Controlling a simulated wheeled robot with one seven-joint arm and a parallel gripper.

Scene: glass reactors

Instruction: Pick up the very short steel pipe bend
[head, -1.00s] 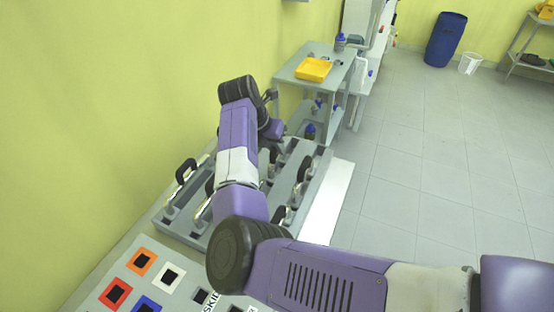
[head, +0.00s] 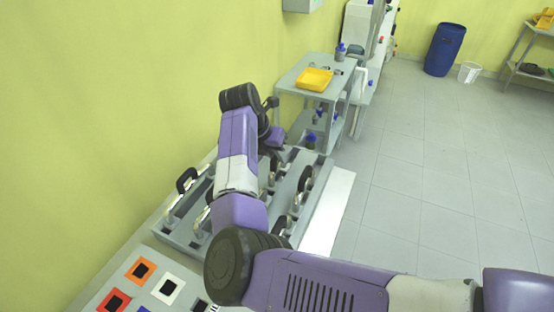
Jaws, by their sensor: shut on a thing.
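A grey rack (head: 325,172) along the wall holds several curved pipe pieces with black grips or bands and pale metal ends. One stands at the left (head: 187,180), and others stand at the right (head: 305,179). I cannot tell which is the very short steel pipe bend. My gripper (head: 274,146) is low over the far end of the rack, under the purple wrist. It is shut on a pipe bend, but my arm hides most of the fingers and the held piece. I cannot tell whether that piece still touches the rack.
A grey trolley (head: 338,72) with a yellow tray (head: 314,79) stands just beyond the rack. A panel with coloured squares (head: 140,270) is in front. The yellow-green wall is close on the left. Open tiled floor lies right, with a blue barrel (head: 445,49) and white bucket (head: 469,72) far off.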

